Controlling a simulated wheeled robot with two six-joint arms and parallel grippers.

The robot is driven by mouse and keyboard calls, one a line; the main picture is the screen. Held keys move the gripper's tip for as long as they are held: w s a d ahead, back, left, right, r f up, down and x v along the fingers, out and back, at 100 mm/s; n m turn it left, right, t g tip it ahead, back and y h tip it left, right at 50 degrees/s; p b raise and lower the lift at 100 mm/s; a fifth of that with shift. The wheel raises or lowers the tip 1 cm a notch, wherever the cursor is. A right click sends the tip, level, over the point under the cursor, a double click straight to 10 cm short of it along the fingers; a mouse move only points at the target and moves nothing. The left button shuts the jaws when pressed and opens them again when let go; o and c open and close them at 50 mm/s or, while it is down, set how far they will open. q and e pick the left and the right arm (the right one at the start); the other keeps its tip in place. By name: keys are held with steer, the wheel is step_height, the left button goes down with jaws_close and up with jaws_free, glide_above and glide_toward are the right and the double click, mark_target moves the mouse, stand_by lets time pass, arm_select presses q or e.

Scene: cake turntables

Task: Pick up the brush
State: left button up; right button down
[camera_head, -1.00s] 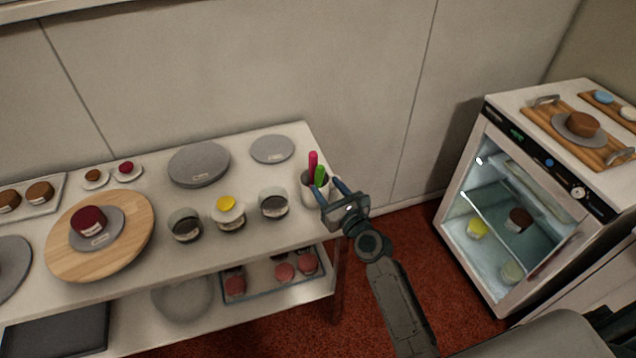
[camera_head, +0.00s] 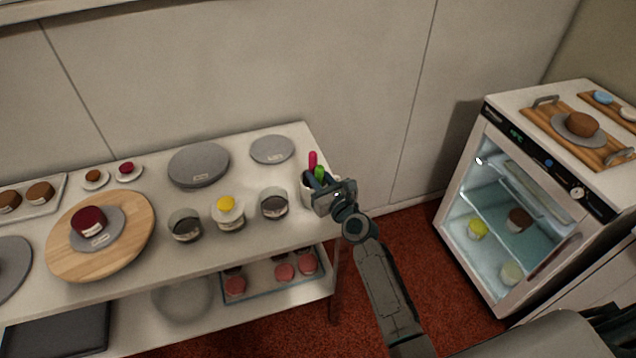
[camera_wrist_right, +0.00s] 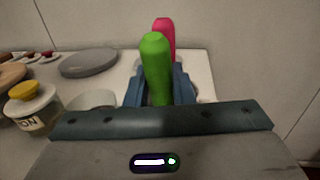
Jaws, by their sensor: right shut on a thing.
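A green handle (camera_head: 320,173) and a pink handle (camera_head: 312,160) stand up from a pale holder (camera_head: 306,196) at the right end of the table. Their lower ends are hidden, so I cannot tell which one is the brush. My right gripper (camera_head: 317,181) is at the holder, shut on the green handle. In the right wrist view the green handle (camera_wrist_right: 156,68) stands between the blue fingers, and the pink handle (camera_wrist_right: 165,36) is just behind it. My left gripper is not in view.
Jars (camera_head: 273,204) stand left of the holder, with grey turntables (camera_head: 198,164) behind them. A wooden board (camera_head: 60,245) with a cake is at the left. A lower shelf holds a tray of cakes (camera_head: 284,272). A glass-door fridge (camera_head: 463,190) stands right, beyond a floor gap.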

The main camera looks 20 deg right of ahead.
steer(key=shift+r+p, duration=0.45)
steer(key=shift+r, duration=0.15)
step_height(320, 180, up, 10)
steer(key=s+p, duration=0.2)
steer(key=p, duration=0.3)
steer(key=b+v, duration=0.1)
steer(key=v, duration=1.3)
steer(key=shift+s+r+b, duration=0.3)
steer(key=shift+w, duration=0.1)
